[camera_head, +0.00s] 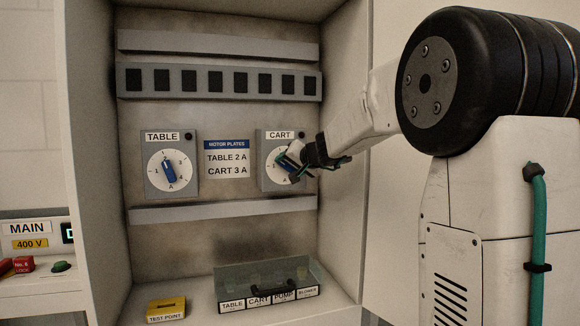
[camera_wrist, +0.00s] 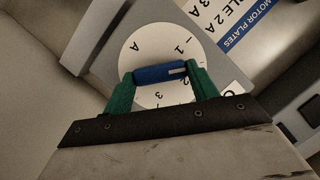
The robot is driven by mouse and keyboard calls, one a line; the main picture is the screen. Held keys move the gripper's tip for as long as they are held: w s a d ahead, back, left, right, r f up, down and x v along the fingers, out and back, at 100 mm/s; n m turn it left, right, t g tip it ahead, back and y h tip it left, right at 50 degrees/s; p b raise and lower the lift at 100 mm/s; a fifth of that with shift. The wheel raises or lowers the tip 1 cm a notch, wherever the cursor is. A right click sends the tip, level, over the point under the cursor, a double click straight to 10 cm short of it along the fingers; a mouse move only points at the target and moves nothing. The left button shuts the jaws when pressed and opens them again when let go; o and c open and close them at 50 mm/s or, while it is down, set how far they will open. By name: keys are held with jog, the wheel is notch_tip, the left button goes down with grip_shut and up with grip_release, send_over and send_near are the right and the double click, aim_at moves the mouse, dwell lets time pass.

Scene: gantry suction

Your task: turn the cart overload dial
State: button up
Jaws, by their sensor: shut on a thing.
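The cart overload dial (camera_head: 274,171) is a white round scale on a grey square plate under the CART label (camera_head: 280,135), at the right of the cabinet's back panel. In the wrist view its white scale (camera_wrist: 137,58) shows A, 1, 2 and 3. Its blue knob (camera_wrist: 160,73) has a pale mark at one end. My gripper (camera_wrist: 161,76) has its green fingers at the two ends of the blue knob and is shut on it. In the head view the gripper (camera_head: 295,160) hides most of the knob and the right part of the scale.
The TABLE dial (camera_head: 169,169) is to the left. Between them, MOTOR PLATES signs (camera_head: 227,158) read TABLE 2 A and CART 3 A. A lower rail (camera_head: 222,208) juts out. A clear tray (camera_head: 229,286) and a yellow TEST POINT block (camera_head: 166,308) stand on the cabinet floor.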

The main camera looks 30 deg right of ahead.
jog(key=m+y, duration=0.1)
jog(key=m, duration=0.1)
jog(key=m+t, duration=0.1)
jog(key=shift+d+f+m+t+y, duration=0.2)
jog(key=shift+m+t+y, duration=0.1)
jog(key=shift+m+y, duration=0.1)
jog(key=m, duration=0.1)
jog(key=m+t, duration=0.1)
jog(key=m, duration=0.1)
jog(key=m+t, duration=0.1)
jog(key=shift+f+m+y, duration=0.25)
jog(key=shift+m+y, duration=0.05)
jog(key=m+t, duration=0.1)
jog(key=m, duration=0.1)
jog(key=m+t, duration=0.1)
jog(key=m, duration=0.2)
jog(key=shift+a+f+m, duration=0.1)
jog(key=shift+f+m, duration=0.1)
jog(key=shift+m, duration=0.1)
jog(key=m+h, duration=0.1)
jog(key=m, duration=0.2)
jog(key=m+t+h, duration=0.1)
jog(key=m, duration=0.2)
jog(key=shift+a+f+t+h, duration=0.1)
jog(key=shift+t+h, duration=0.2)
jog(key=shift+m, duration=0.3)
jog(key=o, duration=1)
